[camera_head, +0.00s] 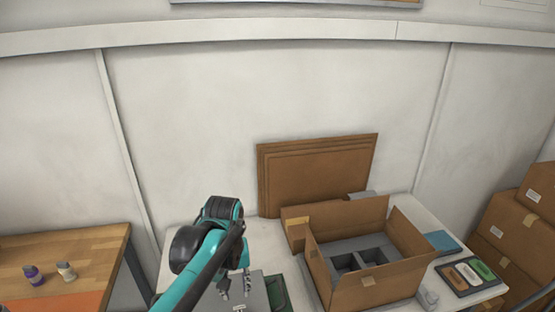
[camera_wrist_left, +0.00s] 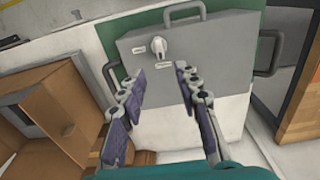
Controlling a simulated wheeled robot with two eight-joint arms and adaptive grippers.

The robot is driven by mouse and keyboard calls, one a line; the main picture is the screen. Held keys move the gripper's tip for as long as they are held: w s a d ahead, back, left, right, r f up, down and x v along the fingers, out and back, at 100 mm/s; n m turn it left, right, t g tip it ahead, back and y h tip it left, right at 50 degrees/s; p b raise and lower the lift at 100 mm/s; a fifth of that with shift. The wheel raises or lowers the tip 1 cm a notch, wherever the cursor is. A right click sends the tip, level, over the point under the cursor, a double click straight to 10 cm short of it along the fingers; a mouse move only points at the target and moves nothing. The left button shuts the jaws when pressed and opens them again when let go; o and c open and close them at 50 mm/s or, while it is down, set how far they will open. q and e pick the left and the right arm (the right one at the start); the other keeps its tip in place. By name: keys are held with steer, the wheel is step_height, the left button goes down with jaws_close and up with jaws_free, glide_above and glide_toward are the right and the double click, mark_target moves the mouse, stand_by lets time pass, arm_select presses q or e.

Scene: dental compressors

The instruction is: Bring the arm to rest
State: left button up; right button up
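My left arm, teal and black, comes in from the lower left of the head view. My left gripper (camera_head: 235,291) points down over the table's left part. In the left wrist view my left gripper (camera_wrist_left: 158,88) has its two fingers well apart with nothing between them. Beyond the fingers lies a grey metal box (camera_wrist_left: 215,60) with a knob and side handles, on a green base (camera_wrist_left: 185,14). The grey box also shows partly behind the gripper in the head view (camera_head: 258,290). My right gripper is not in view.
An open cardboard box (camera_head: 370,290) with grey foam inserts stands right of my gripper. Flat cardboard sheets (camera_head: 318,178) lean on the wall. A dark tray (camera_head: 481,286) holds coloured items at the right. A wooden bench (camera_head: 95,248) is at the left, and stacked cartons (camera_head: 510,232) at far right.

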arm_select(q)
steer(key=s+a+f+m+t+b, duration=0.1)
steer(key=s+a+f+m+t, duration=0.2)
steer(key=s+t, duration=0.3)
steer(key=shift+s+a+f+t, duration=0.4)
steer(key=shift+s+a, duration=0.3)
steer(key=shift+s, duration=1.6)
